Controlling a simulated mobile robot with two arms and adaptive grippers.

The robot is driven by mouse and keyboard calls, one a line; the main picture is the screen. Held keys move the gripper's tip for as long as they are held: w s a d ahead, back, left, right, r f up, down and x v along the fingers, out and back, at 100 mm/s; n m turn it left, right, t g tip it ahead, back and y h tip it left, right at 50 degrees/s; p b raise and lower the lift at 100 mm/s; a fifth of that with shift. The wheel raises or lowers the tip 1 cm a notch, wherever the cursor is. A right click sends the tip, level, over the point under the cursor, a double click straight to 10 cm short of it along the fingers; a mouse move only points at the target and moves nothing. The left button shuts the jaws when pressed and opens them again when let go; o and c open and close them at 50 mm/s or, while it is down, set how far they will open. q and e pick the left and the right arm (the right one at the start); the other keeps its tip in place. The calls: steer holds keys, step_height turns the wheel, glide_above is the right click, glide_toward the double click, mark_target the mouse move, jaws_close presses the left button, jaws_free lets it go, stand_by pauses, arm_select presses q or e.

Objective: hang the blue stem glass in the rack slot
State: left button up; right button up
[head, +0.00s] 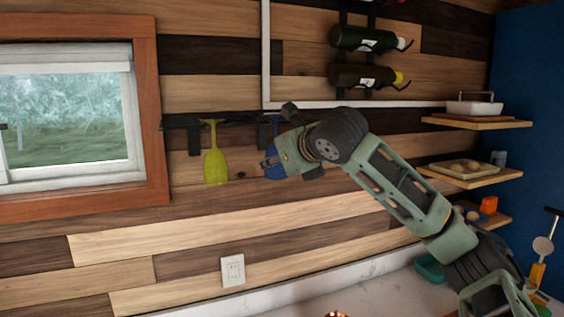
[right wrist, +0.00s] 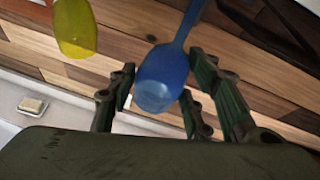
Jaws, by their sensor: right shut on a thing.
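The blue stem glass (head: 273,172) is upside down, its bowl low and its stem rising toward the dark wall rack (head: 193,138). My right gripper (head: 268,162) is shut on the bowl and covers much of it in the head view. In the right wrist view, the fingers (right wrist: 160,82) stand on both sides of the blue bowl (right wrist: 163,72), with the stem running up out of frame. I cannot tell whether the foot sits in a slot. My left gripper is in neither view.
A yellow stem glass (head: 215,167) hangs upside down from the rack, left of the blue one. A window (head: 148,110) is farther left. Bottles (head: 362,76) are mounted above my right arm. Wall shelves (head: 478,123) stand at right. The wall below the rack is clear around an outlet (head: 232,270).

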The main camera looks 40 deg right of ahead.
steer(key=shift+w+d+f, duration=0.1)
steer(key=shift+w+d, duration=0.15)
steer(key=shift+w, duration=0.75)
steer(key=shift+w+d+f, duration=0.1)
steer(key=shift+w+d, duration=0.15)
steer(key=shift+w, duration=0.75)
steer(key=shift+w+d+f, duration=0.1)
steer(key=shift+w+f, duration=0.3)
steer(key=shift+w, duration=0.05)
steer(key=shift+c, duration=0.2)
steer(key=o, duration=1.3)
steer(key=shift+s, duration=0.1)
steer(key=v, duration=1.1)
steer(key=shift+s+r, duration=0.15)
steer(key=shift+s, duration=0.2)
